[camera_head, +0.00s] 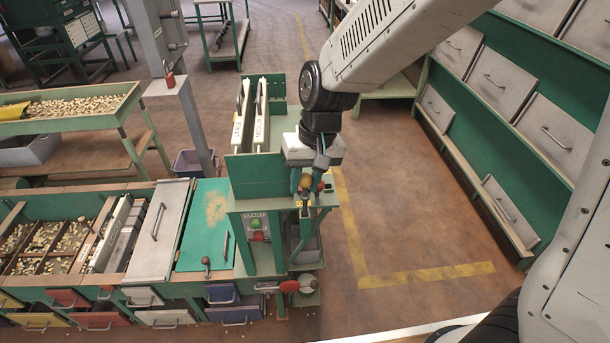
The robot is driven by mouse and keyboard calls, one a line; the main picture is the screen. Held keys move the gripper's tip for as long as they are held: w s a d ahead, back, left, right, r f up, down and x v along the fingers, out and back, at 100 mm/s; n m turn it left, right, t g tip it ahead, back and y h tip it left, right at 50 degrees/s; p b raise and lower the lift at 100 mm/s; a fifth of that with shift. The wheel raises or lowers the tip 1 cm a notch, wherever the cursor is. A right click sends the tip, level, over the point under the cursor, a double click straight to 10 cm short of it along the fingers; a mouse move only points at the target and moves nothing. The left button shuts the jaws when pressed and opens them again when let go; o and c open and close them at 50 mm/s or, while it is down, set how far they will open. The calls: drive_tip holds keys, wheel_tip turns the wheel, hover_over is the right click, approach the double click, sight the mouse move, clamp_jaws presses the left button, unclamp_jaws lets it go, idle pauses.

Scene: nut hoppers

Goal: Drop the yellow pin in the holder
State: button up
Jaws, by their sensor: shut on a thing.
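My gripper (309,182) hangs pointing down at the right end of the green machine, with teal fingers shut on a small yellow pin (304,181). The fingers hide part of the pin, and its lower end is hard to make out. Just under it is the narrow green holder (325,200) at the machine's right front corner. The pin is above or at the top of the holder; I cannot tell whether they touch. A small red thing shows beside the fingers.
A control panel (256,226) with green and red buttons stands just left of the holder. A red-knobbed handle (289,286) sticks out below. Two white upright panels (262,115) stand behind. A drawer rack (500,130) lines the right. Floor between is clear.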

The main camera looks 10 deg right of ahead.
sight(305, 196)
drive_tip(key=shift+f, duration=2.7)
drive_tip(key=o, duration=1.1)
drive_tip(key=shift+r, duration=0.1)
drive_tip(key=r, duration=0.2)
drive_tip(key=d+r, duration=0.1)
drive_tip(key=r, duration=0.4)
drive_tip(key=shift+w+d+r, duration=0.1)
drive_tip(key=shift+d+r, duration=0.1)
drive_tip(key=shift+r, duration=0.05)
drive_tip(key=shift+w+d+r, duration=0.1)
drive_tip(key=shift+d+r, duration=0.2)
drive_tip(key=shift+r, duration=1.15)
drive_tip(key=shift+d+r, duration=0.25)
drive_tip(key=shift+r, duration=1.25)
drive_tip(key=shift+w+d+r, duration=0.1)
drive_tip(key=shift+d+r, duration=0.2)
drive_tip(key=shift+r, duration=1.15)
